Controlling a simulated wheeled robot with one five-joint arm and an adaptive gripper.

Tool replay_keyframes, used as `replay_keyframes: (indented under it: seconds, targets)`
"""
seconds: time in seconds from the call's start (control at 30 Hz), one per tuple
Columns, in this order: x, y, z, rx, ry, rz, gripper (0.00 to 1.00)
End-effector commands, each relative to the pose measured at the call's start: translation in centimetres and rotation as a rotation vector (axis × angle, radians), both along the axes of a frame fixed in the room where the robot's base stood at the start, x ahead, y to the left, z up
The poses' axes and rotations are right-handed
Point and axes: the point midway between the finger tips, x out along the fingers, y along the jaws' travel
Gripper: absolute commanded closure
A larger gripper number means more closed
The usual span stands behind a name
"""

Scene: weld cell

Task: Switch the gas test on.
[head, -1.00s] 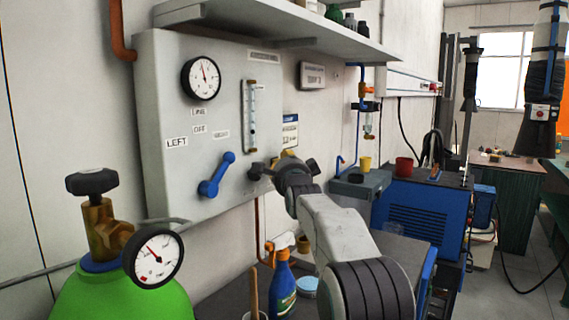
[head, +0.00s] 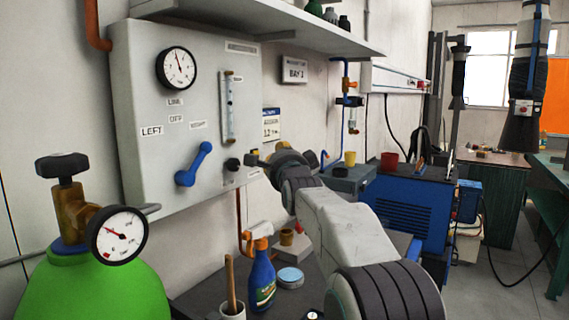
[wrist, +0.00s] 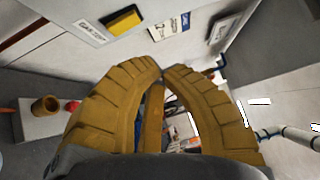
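The pale grey gas panel (head: 135,100) is on the left wall. It carries a round gauge (head: 176,68), a flow tube (head: 229,105), a blue lever (head: 194,165) slanting down-left below the LEFT, OFF and RIGHT labels, and a black knob (head: 233,164). In the wrist view a label (wrist: 90,32) that seems to read GAS TEST is beside a yellow rocker-like switch (wrist: 122,19); its setting I cannot tell. My gripper (head: 252,159) is just right of the knob, by the panel's right edge. Its yellow-brown fingers (wrist: 162,72) meet at the tips, with nothing held.
A green cylinder (head: 90,290) with its own gauge (head: 117,235) stands front left. A spray bottle (head: 262,278) and a brush in a cup (head: 232,300) are on the bench below. A shelf (head: 270,28) overhangs the panel. A blue machine (head: 395,215) stands right.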

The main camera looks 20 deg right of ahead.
Motion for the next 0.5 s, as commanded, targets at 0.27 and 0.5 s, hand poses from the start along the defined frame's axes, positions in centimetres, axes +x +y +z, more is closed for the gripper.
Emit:
replay_keyframes:
  seconds: [0.27, 0.5]
  targets:
    - [-3.7, 0.8, 0.3, 0.0, -0.002, 0.0, 1.0]
    - [-5.3, 1.1, 0.4, 0.0, 0.0, 0.0, 1.0]
